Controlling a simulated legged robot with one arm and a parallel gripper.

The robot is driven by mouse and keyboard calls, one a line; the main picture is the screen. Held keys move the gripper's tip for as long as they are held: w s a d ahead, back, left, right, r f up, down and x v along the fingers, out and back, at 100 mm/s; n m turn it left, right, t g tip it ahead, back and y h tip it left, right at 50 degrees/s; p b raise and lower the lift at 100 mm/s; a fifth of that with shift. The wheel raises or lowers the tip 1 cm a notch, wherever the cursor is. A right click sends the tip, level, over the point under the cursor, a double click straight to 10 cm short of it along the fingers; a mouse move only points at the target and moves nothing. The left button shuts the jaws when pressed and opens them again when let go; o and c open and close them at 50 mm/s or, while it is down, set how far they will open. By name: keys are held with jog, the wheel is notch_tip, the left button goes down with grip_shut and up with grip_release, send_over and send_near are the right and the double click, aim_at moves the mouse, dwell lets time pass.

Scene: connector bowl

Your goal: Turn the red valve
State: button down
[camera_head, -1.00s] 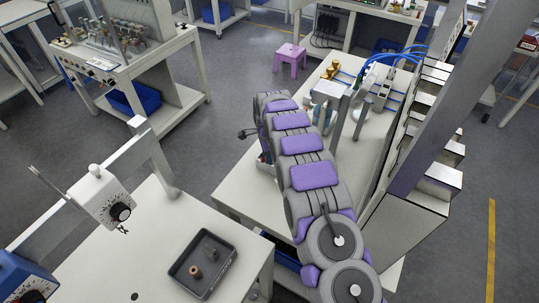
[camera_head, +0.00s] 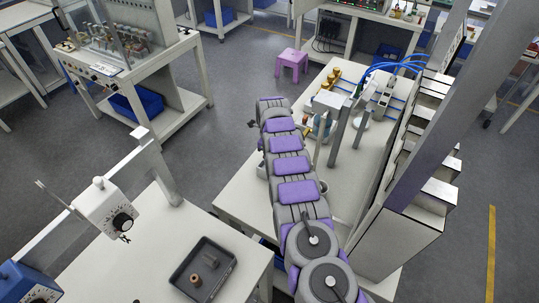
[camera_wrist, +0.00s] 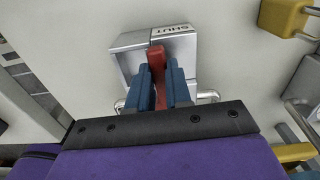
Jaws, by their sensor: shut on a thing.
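The red valve handle (camera_wrist: 156,58) shows in the wrist view, in front of a silver metal block (camera_wrist: 181,52) marked "SHUT". My gripper (camera_wrist: 160,85) has its two blue fingers on either side of the red handle and is shut on it. The handle's lower part is partly hidden between the fingers. In the head view my purple and grey arm reaches over the white bench (camera_head: 240,195). The valve and my fingertips cannot be made out there.
In the wrist view a yellow fitting (camera_wrist: 284,17) is at upper right. In the head view, posts and blue hoses (camera_head: 398,68) stand right of my arm. A dark tray (camera_head: 203,270) with small parts lies on the near table. A purple stool (camera_head: 291,64) stands behind.

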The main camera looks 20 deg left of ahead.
jog(key=shift+w+a+r, duration=0.1)
jog(key=shift+w, duration=0.15)
dwell(0.3)
jog(key=c, duration=1)
grip_release()
jog(key=shift+a, duration=0.1)
jog(key=shift+c, duration=0.2)
jog(key=shift+r, duration=0.25)
notch_tip(320, 180, up, 17)
jog(key=p, duration=0.5)
jog(key=shift+w+f+p, duration=0.15)
jog(key=shift+p, duration=0.25)
jog(key=shift+a+f, duration=0.1)
